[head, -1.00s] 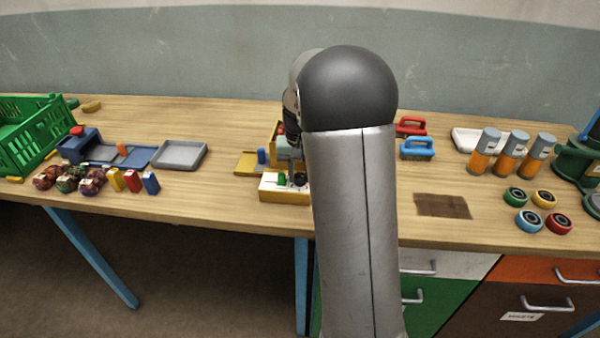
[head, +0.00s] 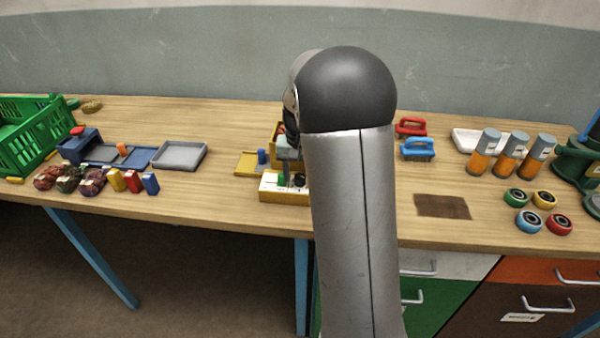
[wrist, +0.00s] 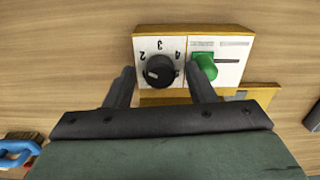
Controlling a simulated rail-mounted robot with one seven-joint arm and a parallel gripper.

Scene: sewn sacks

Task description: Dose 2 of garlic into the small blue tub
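A yellow dosing box (head: 283,197) with a white top stands at the table's front, partly hidden by my arm. Its black dial (wrist: 160,71), marked 2, 3 and 4, and its green knob (wrist: 205,67) show in the wrist view. The dial also shows in the head view (head: 300,180). My gripper (wrist: 162,88) is open and empty over the box, one finger left of the dial and the other between dial and green knob, its tip close to the knob. I cannot tell whether it touches. I cannot make out any garlic or a small blue tub.
Left are a green crate (head: 30,140), a blue box with a red button (head: 78,146), a grey tray (head: 180,155), net sacks (head: 70,178) and small coloured blocks (head: 133,181). A brown patch (head: 442,206) lies between.

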